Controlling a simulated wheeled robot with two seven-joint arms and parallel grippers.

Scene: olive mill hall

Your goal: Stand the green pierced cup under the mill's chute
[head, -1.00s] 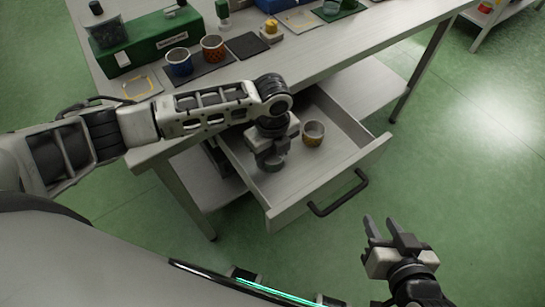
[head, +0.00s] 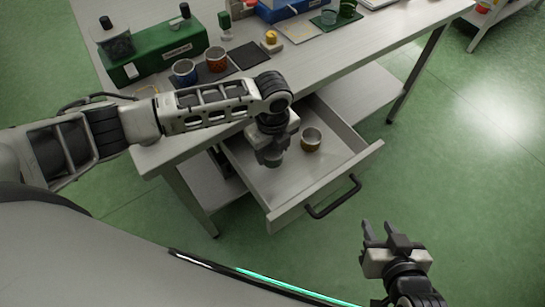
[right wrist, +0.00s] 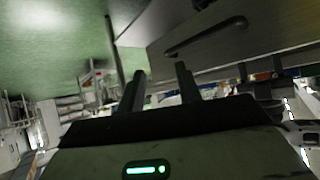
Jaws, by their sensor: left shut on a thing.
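My left gripper (head: 270,154) is over the open drawer (head: 305,186), pointing down and shut on a small grey rounded thing (head: 272,159), mostly hidden by the jaws; I cannot tell what it is. A green machine (head: 160,50) with a dark clear hopper stands at the table's left end; I cannot make out a chute. My right gripper (head: 378,227) is open and empty; its parted fingers show in the right wrist view (right wrist: 160,72).
A brown-yellow cup (head: 310,139) stands in the drawer, right of my left gripper. A blue cup (head: 184,72) and a red cup (head: 216,59) stand by the green machine. The drawer's handle (head: 334,198) juts toward me.

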